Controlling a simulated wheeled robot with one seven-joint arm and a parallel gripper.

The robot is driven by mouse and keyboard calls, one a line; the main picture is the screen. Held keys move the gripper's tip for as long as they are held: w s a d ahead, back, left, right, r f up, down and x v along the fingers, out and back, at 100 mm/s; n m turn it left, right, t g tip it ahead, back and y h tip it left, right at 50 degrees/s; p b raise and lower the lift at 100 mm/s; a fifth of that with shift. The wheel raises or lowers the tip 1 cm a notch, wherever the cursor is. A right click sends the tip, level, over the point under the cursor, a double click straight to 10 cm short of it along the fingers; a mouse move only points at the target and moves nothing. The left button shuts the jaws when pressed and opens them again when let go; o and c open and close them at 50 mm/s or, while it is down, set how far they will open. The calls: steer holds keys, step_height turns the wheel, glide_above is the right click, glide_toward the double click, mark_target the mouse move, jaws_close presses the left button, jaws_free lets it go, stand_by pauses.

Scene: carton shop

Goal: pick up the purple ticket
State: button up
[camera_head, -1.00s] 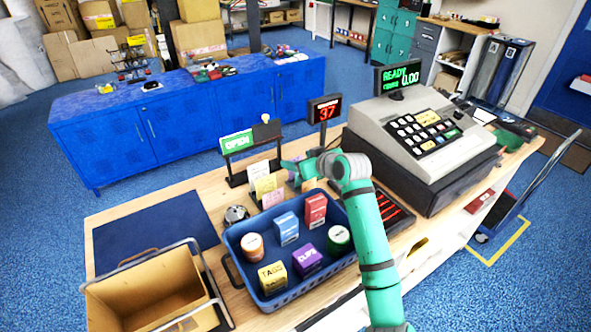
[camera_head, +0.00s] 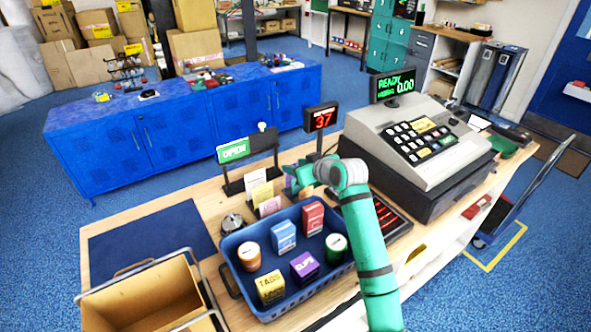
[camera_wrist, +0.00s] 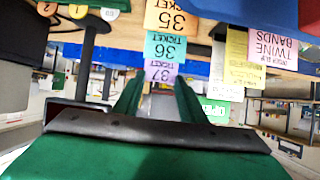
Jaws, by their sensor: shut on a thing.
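The purple ticket (camera_wrist: 161,73), numbered 37, is the end of a strip that also has a teal ticket 36 (camera_wrist: 165,47) and an orange ticket 35 (camera_wrist: 171,17). The strip appears upside down in the wrist view. My gripper (camera_wrist: 159,88) is shut on the purple ticket, with a green finger on each side of its end. In the head view my gripper (camera_head: 297,180) is behind the blue basket, below the red 37 display (camera_head: 322,117). The strip is mostly hidden there by my gripper.
The blue basket (camera_head: 238,286) of small boxes and tins stands close in front of my gripper. The cash register (camera_head: 420,145) is to the right, the OPEN sign (camera_head: 233,151) and paper slips (camera_head: 262,193) to the left. A dark blue mat (camera_head: 150,240) lies clear at far left.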

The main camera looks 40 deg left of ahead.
steer(key=s+d+r, duration=0.8)
steer(key=s+r, duration=0.3)
steer(key=r, duration=0.1)
steer(key=shift+s+d+r, duration=0.15)
steer(key=shift+r, duration=0.05)
steer(key=o, duration=0.6)
